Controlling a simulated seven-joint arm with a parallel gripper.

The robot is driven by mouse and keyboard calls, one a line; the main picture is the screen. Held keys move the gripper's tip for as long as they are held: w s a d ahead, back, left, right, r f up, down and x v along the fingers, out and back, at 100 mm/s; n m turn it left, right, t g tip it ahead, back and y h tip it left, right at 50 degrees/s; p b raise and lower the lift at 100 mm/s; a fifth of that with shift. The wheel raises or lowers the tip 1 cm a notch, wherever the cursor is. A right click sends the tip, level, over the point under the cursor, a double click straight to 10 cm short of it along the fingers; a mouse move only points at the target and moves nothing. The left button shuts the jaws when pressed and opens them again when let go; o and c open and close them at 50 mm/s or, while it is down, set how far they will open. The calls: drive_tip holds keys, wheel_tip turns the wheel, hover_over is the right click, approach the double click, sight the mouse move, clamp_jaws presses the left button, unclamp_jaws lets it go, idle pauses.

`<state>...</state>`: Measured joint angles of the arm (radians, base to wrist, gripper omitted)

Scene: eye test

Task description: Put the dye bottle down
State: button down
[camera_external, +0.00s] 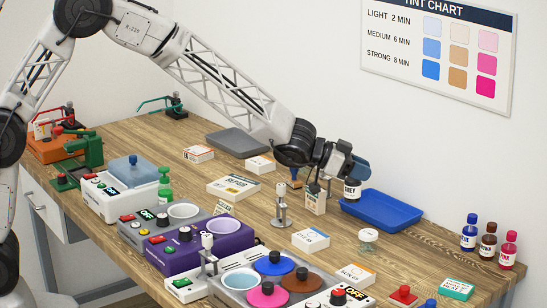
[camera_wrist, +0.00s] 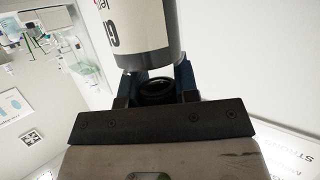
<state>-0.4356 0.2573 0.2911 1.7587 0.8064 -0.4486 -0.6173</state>
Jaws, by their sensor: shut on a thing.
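The dye bottle (camera_external: 352,189) has a white label with dark lettering that seems to read GREY. It hangs from my gripper (camera_external: 350,171), at the left end of the blue tray (camera_external: 402,222). I cannot tell whether its base touches anything. In the wrist view my gripper (camera_wrist: 156,90) has its blue fingers shut around a dark round part of the bottle. The bottle's white and grey body (camera_wrist: 143,28) runs up out of that picture. The bottle's lower end is not clear in either view.
A metal stand (camera_external: 282,206) and small boxes (camera_external: 311,239) are near the gripper. Dye pots (camera_external: 275,263) and a purple device (camera_external: 202,246) fill the front. A grey tray (camera_external: 237,143) lies behind. The blue tray's visible floor looks empty.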

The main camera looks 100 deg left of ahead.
drive_tip(key=s+d+r+h, duration=0.1)
drive_tip(key=s+d, duration=0.1)
drive_tip(key=d, duration=1.8)
drive_tip(key=s+d+r, duration=0.1)
drive_tip(key=d, duration=1.9)
drive_tip(key=s+a+r+n+y, duration=0.1)
drive_tip(key=s+a, duration=0.2)
drive_tip(key=a, duration=1)
drive_tip(key=s+a+y, duration=0.1)
drive_tip(key=s+a, duration=0.2)
drive_tip(key=a, duration=1)
drive_tip(key=s+a+r+n+y, duration=0.1)
drive_tip(key=s+a+y, duration=0.15)
drive_tip(key=a, duration=1.05)
drive_tip(key=s+a+f+n, duration=0.1)
drive_tip(key=s+a+f, duration=0.2)
drive_tip(key=s+a, duration=0.8)
drive_tip(key=s+a+f+n+g+y, duration=0.1)
drive_tip(key=s+a+f, duration=0.2)
drive_tip(key=s+a, duration=0.8)
drive_tip(key=shift+s+a, duration=0.25)
drive_tip(key=shift+a, duration=1.05)
drive_tip(key=shift+f, duration=0.1)
drive_tip(key=shift+y, duration=0.25)
drive_tip(key=shift+f, duration=2.35)
